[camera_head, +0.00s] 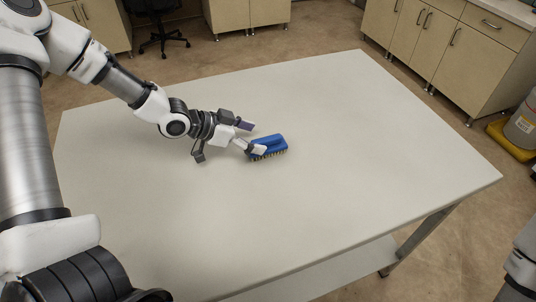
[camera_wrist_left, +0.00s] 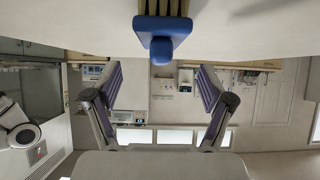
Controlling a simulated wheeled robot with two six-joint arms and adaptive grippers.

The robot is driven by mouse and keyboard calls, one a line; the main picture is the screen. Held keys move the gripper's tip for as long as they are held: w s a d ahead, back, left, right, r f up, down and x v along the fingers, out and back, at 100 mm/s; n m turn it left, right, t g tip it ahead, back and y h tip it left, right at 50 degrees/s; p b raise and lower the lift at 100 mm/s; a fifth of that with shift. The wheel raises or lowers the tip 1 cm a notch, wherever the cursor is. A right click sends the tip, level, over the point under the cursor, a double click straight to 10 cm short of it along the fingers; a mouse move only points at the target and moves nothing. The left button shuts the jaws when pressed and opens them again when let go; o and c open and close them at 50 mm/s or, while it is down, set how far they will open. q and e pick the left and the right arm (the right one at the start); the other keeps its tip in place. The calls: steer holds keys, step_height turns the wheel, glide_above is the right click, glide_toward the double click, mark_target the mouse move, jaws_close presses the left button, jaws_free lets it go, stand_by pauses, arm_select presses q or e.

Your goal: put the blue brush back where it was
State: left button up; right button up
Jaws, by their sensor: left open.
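The blue brush (camera_head: 268,147) lies on the white table, its tan bristles down on the tabletop. In the left wrist view the end of the blue brush (camera_wrist_left: 158,32) shows at the top, with its bristles toward the upper edge. My left gripper (camera_head: 252,138) is at the brush's left end, low over the table. Its two purple-padded fingers are spread apart, and in the left wrist view they frame an empty gap (camera_wrist_left: 161,76) with the brush end just past it. Whether a finger touches the brush I cannot tell. My right gripper is out of view.
The white table (camera_head: 340,210) is otherwise bare, with free room all around the brush. Beige cabinets (camera_head: 455,50) and a black chair (camera_head: 163,38) stand beyond it. A grey container on a yellow base (camera_head: 522,125) stands at the right.

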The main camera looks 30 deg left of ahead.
mark_target(274, 143)
arm_select(q)
steer(key=shift+x, duration=1.1)
steer(key=x, duration=0.5)
steer(key=shift+s+a+r, duration=0.1)
steer(key=c, duration=1.4)
